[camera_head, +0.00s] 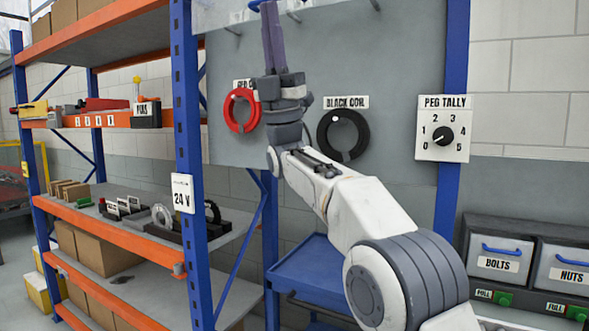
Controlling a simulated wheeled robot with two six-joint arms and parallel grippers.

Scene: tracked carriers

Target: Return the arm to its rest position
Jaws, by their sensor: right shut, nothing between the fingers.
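My right arm comes in from the lower right and reaches up in front of the grey panel. My right gripper (269,38) is at the top of the view, pointing up, with its fingers together and nothing between them. A red coil (231,112) hangs on the panel just left of my wrist, its label partly hidden. A black coil (323,126) hangs on the panel to the right of my wrist, under the "BLACK COIL" label. My left gripper is not in the view.
A blue and orange shelf rack (187,130) with boxes and parts stands at the left. A "PEG TALLY" dial (443,134) is on the panel's right. A blue cart (305,265) stands below my arm. "BOLTS" (498,264) and "NUTS" (566,274) bins are at the right.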

